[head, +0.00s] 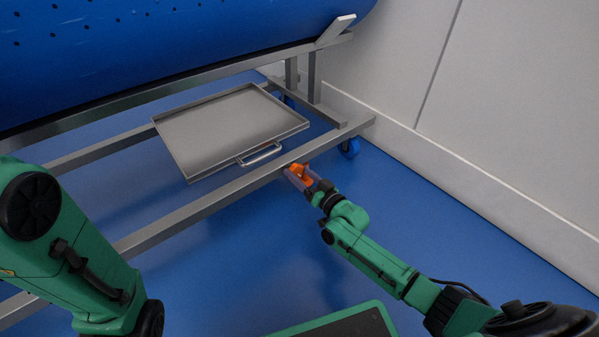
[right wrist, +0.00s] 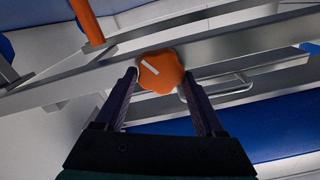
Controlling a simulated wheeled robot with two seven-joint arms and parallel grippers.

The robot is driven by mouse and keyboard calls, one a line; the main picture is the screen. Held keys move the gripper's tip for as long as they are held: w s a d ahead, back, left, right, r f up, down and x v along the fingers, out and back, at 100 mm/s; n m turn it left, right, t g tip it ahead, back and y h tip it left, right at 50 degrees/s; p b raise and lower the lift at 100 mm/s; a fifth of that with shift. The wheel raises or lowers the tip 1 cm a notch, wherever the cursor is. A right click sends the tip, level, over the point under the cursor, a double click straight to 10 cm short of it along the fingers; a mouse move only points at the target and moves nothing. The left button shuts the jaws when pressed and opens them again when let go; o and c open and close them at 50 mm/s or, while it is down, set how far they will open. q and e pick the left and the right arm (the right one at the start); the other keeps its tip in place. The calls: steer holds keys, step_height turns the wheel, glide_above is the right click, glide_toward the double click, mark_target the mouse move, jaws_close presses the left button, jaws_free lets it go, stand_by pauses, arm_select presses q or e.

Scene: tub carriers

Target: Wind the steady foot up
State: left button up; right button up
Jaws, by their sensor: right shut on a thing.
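An orange lobed knob (right wrist: 160,72) with a white mark on its face sits at the carrier's metal rail, between the fingertips of my right gripper (right wrist: 160,84). In the head view the orange knob (head: 298,177) shows at the front rail near its right end, partly covered by my right gripper (head: 303,179), which is shut on it. An orange bar (right wrist: 88,22) shows at the upper left of the right wrist view; I cannot tell whether it belongs to the steady foot. The foot's lower end cannot be made out. My left gripper is out of view.
The metal carrier frame (head: 205,203) bears a large blue tub (head: 150,45). A grey tray with a handle (head: 225,125) sits just behind the knob. The blue floor (head: 235,260) in front is clear.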

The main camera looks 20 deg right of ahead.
steer(key=m, duration=0.2)
steer(key=shift+f+m, duration=0.1)
steer(key=shift+m, duration=0.3)
steer(key=m, duration=0.3)
steer(key=shift+d+f+m, duration=0.1)
steer(key=shift+m, duration=0.2)
steer(key=m, duration=0.4)
steer(key=shift+f+b, duration=0.15)
steer(key=shift+b, duration=0.15)
steer(key=shift+m, duration=1.3)
